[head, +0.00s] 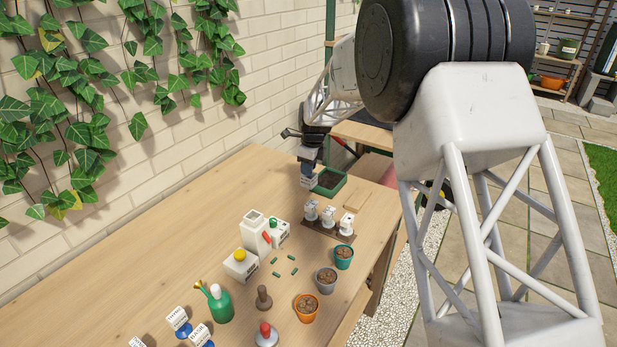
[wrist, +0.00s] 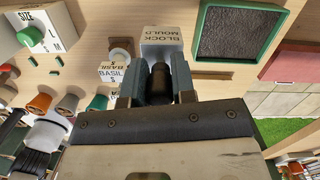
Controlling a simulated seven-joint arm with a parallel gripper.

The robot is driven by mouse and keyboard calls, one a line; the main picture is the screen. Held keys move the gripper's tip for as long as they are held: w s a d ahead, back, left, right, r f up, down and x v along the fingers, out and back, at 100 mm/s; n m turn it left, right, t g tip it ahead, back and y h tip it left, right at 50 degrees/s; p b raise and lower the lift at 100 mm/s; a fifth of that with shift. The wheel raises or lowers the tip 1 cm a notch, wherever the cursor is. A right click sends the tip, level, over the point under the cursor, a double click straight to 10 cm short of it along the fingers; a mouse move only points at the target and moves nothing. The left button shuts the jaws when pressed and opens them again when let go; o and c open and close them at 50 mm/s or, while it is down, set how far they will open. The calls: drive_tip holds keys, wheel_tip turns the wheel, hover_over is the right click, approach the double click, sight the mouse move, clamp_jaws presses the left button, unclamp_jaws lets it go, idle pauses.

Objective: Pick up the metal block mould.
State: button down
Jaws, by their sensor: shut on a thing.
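The metal block mould (wrist: 160,36) is a pale grey block labelled "BLOCK MOULD", with a dark upright handle. In the wrist view it sits just beyond my gripper (wrist: 157,88), whose two fingers are shut on the handle. In the head view the mould (head: 307,182) is small, below my gripper (head: 309,165), at the far part of the bench beside the green tray. I cannot tell whether its base touches the bench.
The green tray (head: 325,194) of dark soil is close on the right. A rack (head: 328,231) with several white labelled items stands nearer. Pots, including an orange pot (head: 306,308), white containers (head: 242,265) and a green watering can (head: 220,304) are farther forward. A brick wall is left.

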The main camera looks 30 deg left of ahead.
drive_tip(key=shift+r, duration=0.9)
drive_tip(key=c, duration=1.6)
unclamp_jaws()
drive_tip(key=shift+c, duration=0.6)
drive_tip(key=w+d+f, duration=0.1)
drive_tip(key=w+f, duration=0.1)
drive_tip(key=w, duration=1)
drive_tip(key=shift+w, duration=0.25)
